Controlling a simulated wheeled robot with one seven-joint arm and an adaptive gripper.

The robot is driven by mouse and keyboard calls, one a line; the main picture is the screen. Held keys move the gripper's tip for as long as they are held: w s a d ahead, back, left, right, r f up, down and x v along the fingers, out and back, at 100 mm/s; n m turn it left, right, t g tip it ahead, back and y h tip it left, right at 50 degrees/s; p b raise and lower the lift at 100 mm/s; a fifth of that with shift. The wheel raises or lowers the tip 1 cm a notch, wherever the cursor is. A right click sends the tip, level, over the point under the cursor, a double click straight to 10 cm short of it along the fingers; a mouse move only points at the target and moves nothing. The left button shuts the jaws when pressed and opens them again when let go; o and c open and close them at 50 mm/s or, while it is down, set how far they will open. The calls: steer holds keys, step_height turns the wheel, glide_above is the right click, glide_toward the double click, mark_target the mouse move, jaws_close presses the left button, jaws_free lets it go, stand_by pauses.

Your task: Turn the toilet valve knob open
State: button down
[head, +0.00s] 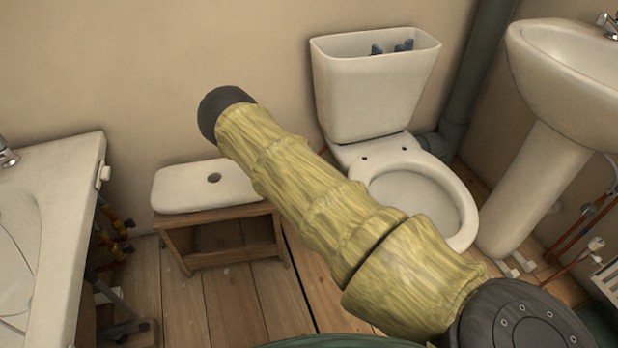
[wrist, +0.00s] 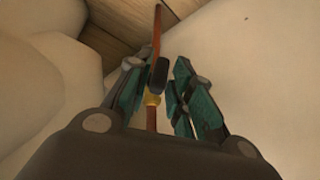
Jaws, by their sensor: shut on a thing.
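In the wrist view, the valve knob (wrist: 161,73) is a small dark oblong piece on a copper pipe (wrist: 156,35), just above a brass fitting (wrist: 152,100). My gripper (wrist: 157,68) has its teal-padded fingers on either side of it. The gripper is shut on the knob, though a gap seems to show on the right side. In the head view, the white toilet (head: 375,90) stands against the wall with its cistern lid off. My yellow-sleeved arm crosses in front of it. My gripper and the knob are hidden in that view.
The cistern lid (head: 205,186) lies on a low wooden stool (head: 222,216) left of the toilet. A washbasin (head: 565,65) on a pedestal stands at the right. A bathtub (head: 60,170) is at the left. Bare floorboards (head: 235,300) lie between.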

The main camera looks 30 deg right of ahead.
steer(key=shift+w+d+r, duration=0.1)
steer(key=shift+w+r, duration=0.05)
steer(key=c, duration=1.4)
jaws_free()
steer(key=shift+v, duration=5.95)
